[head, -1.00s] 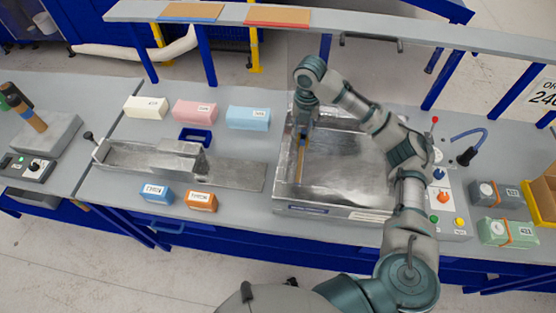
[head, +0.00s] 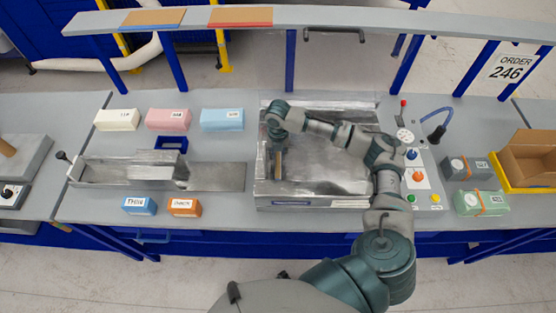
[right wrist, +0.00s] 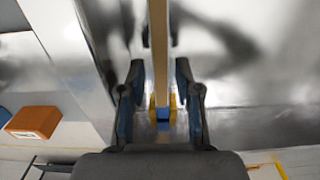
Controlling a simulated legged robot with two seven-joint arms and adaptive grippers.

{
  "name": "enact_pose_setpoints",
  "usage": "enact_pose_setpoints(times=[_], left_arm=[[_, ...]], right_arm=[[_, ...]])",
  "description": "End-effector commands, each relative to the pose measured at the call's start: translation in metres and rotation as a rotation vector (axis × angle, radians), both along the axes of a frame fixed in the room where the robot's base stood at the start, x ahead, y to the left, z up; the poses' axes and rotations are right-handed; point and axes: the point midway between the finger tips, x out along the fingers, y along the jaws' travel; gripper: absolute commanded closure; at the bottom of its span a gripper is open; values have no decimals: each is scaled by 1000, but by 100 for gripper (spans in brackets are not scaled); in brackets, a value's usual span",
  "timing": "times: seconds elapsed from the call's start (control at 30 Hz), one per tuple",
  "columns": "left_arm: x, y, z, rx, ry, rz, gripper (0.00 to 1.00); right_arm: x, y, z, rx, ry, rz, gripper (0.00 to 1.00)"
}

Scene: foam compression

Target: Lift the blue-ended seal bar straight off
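The seal bar is a thin tan strip (head: 278,165) near the left side of the metal sealing machine (head: 335,201). In the right wrist view the tan bar (right wrist: 159,45) runs down the middle to its blue end (right wrist: 162,113), with small yellow pieces on both sides of that end. My right gripper (head: 277,143) is over the bar. In the right wrist view its fingers (right wrist: 159,75) stand apart, one on each side of the bar, with a gap on both sides. The bar's far end is out of that view. My left gripper is not in view.
A control panel (head: 428,185) with coloured buttons adjoins the machine on the right. Left are a metal trough (head: 130,170), blue (head: 139,206) and orange (head: 184,207) blocks, and several pastel blocks. A raised shelf (head: 350,20) runs along the back.

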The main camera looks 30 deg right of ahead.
Motion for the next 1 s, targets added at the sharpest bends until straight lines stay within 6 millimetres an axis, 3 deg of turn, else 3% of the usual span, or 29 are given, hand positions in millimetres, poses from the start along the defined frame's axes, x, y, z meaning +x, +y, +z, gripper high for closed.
enact_pose_setpoints(times=[0.2, 0.47, 0.6, 1.0], left_arm=[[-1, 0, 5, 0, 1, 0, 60], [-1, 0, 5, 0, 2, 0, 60], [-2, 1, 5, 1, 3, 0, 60], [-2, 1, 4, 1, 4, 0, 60]], right_arm=[[0, -1, -28, 0, 1, 1, 67], [0, -1, -31, 0, 0, 1, 67], [0, -1, -31, -1, 1, 1, 100], [1, -1, -25, 0, -1, 1, 100]])
